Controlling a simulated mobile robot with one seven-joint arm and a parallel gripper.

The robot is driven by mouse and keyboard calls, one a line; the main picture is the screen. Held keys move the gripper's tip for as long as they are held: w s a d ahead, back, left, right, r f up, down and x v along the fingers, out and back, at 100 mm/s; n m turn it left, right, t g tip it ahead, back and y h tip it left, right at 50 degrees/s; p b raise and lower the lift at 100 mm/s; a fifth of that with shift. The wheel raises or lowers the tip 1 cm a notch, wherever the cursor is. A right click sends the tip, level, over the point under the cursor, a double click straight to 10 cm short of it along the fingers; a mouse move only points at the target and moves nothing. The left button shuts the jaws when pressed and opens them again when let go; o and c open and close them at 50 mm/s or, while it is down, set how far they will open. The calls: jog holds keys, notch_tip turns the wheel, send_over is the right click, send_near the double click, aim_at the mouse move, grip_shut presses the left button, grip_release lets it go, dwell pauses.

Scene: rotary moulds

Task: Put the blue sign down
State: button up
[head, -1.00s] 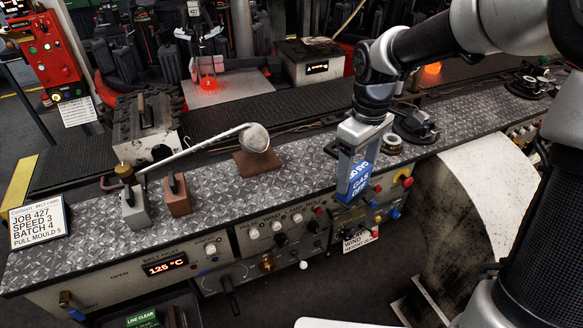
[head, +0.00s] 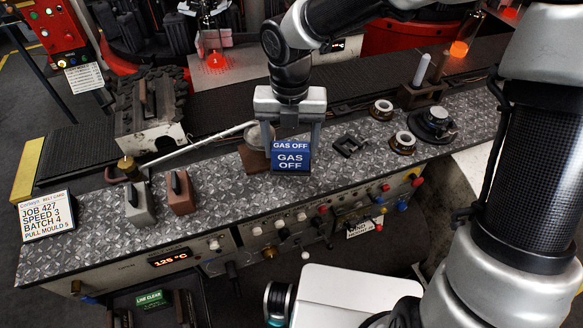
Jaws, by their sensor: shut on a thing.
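The blue sign (head: 291,160) reads "GAS OFF" in white on two faces and is upright. My gripper (head: 290,128) is shut on it, with one finger on each side at its upper part. The sign is over the diamond-plate bench top (head: 222,206), near the middle of the bench. Whether its lower edge touches the plate or is just above it, I cannot tell.
The ladle's long handle (head: 198,142) lies to the left, with a brown block (head: 255,161) under its bowl. A black bracket (head: 349,145) and round rings (head: 402,141) lie to the right. Two handled blocks (head: 180,193) and a job card (head: 47,215) stand left. Bare plate lies in front of the sign.

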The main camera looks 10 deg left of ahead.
aim_at(291, 166)
jog(key=shift+f+b, duration=0.5)
jog(key=shift+f, duration=2.85)
jog(key=shift+f, duration=0.1)
jog(key=shift+f, duration=0.1)
jog(key=o, duration=1.1)
jog(key=shift+o, duration=0.2)
notch_tip(291, 166, up, 12)
jog(key=shift+r+p, duration=0.25)
jog(key=shift+p, duration=0.85)
jog(key=shift+d+f, duration=0.1)
